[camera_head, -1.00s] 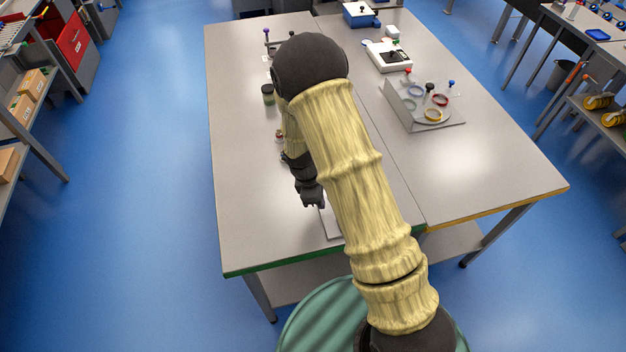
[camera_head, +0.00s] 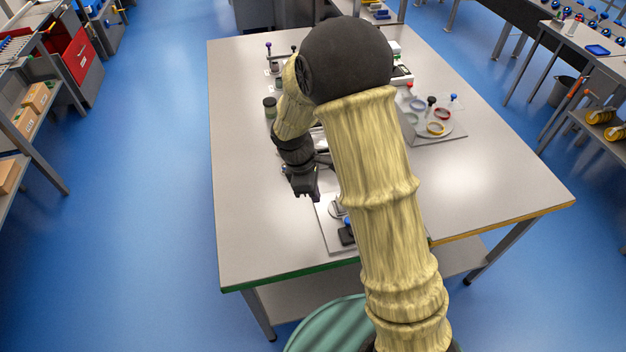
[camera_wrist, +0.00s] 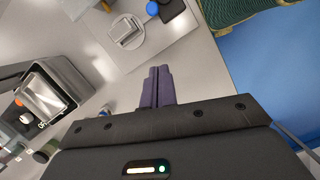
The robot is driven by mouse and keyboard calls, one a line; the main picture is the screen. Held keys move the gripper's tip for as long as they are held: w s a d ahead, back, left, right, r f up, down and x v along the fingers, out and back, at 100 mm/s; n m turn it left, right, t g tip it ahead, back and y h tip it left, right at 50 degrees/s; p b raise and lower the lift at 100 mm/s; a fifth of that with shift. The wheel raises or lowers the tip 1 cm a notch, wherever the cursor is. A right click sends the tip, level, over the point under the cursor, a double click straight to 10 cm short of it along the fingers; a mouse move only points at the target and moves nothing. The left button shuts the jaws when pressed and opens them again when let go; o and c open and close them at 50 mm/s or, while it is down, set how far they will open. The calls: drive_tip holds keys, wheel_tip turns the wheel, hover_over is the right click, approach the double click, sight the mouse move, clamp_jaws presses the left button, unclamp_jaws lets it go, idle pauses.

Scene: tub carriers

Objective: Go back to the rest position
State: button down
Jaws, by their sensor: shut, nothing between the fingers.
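My gripper (camera_head: 308,194) is shut and empty above the near-left part of the grey table (camera_head: 245,220). It also shows in the wrist view (camera_wrist: 158,72), its two dark fingers together, with bare table behind them. In the head view my yellow-sleeved arm hides the middle of the table. A light board (camera_head: 332,235) lies on the table to the right of and nearer than my gripper, partly behind my arm.
A plate with coloured rings (camera_head: 437,129) stands on the right half. A dark jar (camera_head: 270,107) stands at the left. Shelves with cardboard boxes (camera_head: 38,96) are beyond the left aisle. The blue floor (camera_head: 150,220) to the left is clear.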

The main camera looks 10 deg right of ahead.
drive_tip(key=shift+r, duration=0.1)
drive_tip(key=s+d+r+m+t+y, duration=0.2)
drive_tip(key=s+d+r+m+t, duration=0.1)
drive_tip(key=s+d+r+m, duration=0.6)
drive_tip(key=s+m, duration=0.3)
drive_tip(key=m, duration=0.3)
drive_tip(key=shift+s+r+y, duration=0.35)
drive_tip(key=shift+r+y, duration=0.05)
drive_tip(key=shift+w+d, duration=0.1)
